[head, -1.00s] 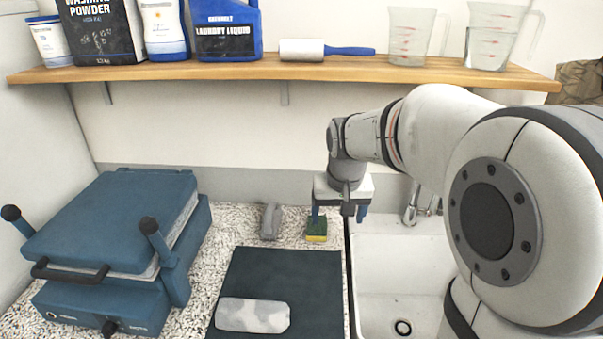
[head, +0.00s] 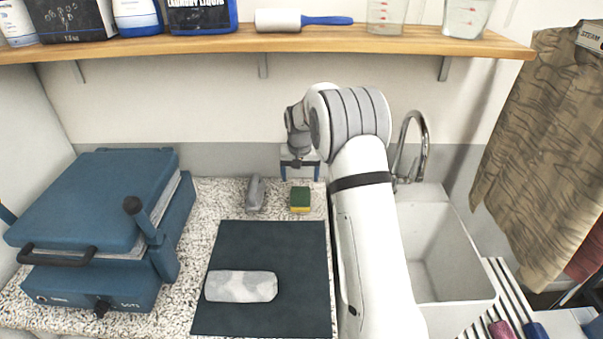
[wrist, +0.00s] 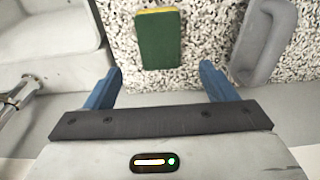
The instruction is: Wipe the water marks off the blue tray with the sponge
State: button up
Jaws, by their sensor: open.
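The sponge (head: 300,199), dark green with a yellow edge, lies on the speckled counter behind a dark slate-blue flat tray (head: 300,262). A pale grey mottled patch (head: 241,286) with rounded ends shows on the tray's front left; I cannot tell whether it is flat or raised. My gripper (head: 301,174) is open and empty, behind and above the sponge near the back wall. In the wrist view the sponge (wrist: 158,40) lies ahead of the gap between the two blue fingers (wrist: 161,74), apart from them.
A grey handle-shaped object (head: 255,194) lies left of the sponge. A blue press (head: 95,225) stands at the left. A white sink (head: 440,245) with a tap (head: 412,145) is at the right. A loaded wooden shelf (head: 255,42) runs above; clothes (head: 540,150) hang at the right.

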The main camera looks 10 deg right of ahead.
aim_at(300, 195)
jog(key=f+b, duration=0.1)
jog(key=f, duration=0.2)
jog(key=w+f+b, duration=0.1)
jog(key=f+b, duration=0.1)
jog(key=f, duration=0.1)
jog(key=f+b, duration=0.1)
jog(key=f, duration=0.2)
jog(key=shift+w+d+f+b, duration=0.1)
jog(key=shift+w+d+b, duration=0.05)
jog(key=shift+b, duration=0.2)
jog(key=c, duration=1.1)
jog(key=shift+o, duration=0.2)
jog(key=shift+r+p, duration=1.8)
jog(key=shift+r, duration=1.75)
